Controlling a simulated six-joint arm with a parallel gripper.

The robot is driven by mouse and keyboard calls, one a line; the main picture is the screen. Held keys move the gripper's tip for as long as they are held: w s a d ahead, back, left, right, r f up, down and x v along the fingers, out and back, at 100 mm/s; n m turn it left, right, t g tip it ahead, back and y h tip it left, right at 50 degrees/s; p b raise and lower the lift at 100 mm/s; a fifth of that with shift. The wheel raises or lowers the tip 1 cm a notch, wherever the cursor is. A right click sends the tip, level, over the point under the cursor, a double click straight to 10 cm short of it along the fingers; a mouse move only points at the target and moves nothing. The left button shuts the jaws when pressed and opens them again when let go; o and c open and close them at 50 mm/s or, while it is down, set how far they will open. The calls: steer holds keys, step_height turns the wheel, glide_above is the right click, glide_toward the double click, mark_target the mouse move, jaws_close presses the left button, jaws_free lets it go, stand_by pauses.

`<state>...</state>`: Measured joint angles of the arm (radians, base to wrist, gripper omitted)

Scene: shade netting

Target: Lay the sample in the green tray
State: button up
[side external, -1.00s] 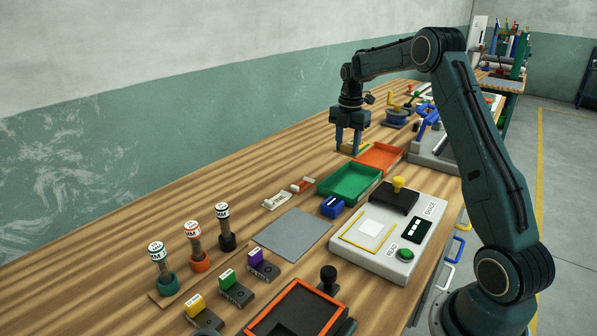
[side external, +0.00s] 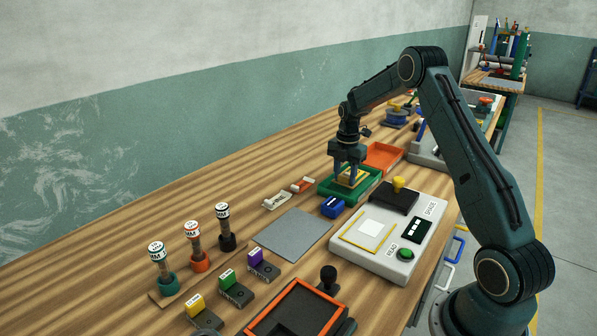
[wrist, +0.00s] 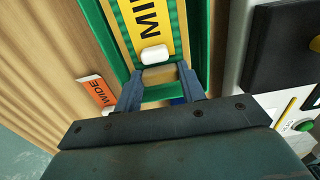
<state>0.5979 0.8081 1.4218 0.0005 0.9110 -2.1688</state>
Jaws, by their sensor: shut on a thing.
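The green tray (side external: 330,199) lies on the wooden bench, left of the orange tray's near end. My gripper (side external: 350,178) points down over it, shut on the yellow-edged sample (side external: 356,177). The sample is inside the tray's outline; whether it touches the floor is unclear. In the wrist view, my gripper (wrist: 160,84) has a tan block between its fingers. A yellow strip (wrist: 143,22) with black letters and a white knob (wrist: 155,53) lie just beyond, framed by green tray walls (wrist: 204,40). The sample's far end is cut off there.
An orange tray (side external: 384,154) adjoins behind. A blue block (side external: 333,207) stands close in front of the green tray. A grey SHADE reader (side external: 383,262) is to the right, near the bench edge. Small orange (side external: 303,185) and white (side external: 277,201) labelled pieces lie left.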

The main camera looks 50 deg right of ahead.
steer(key=shift+f, duration=1.4)
steer(key=shift+f, duration=0.1)
steer(key=o, duration=1)
steer(key=shift+o, duration=0.2)
step_height(320, 180, up, 12)
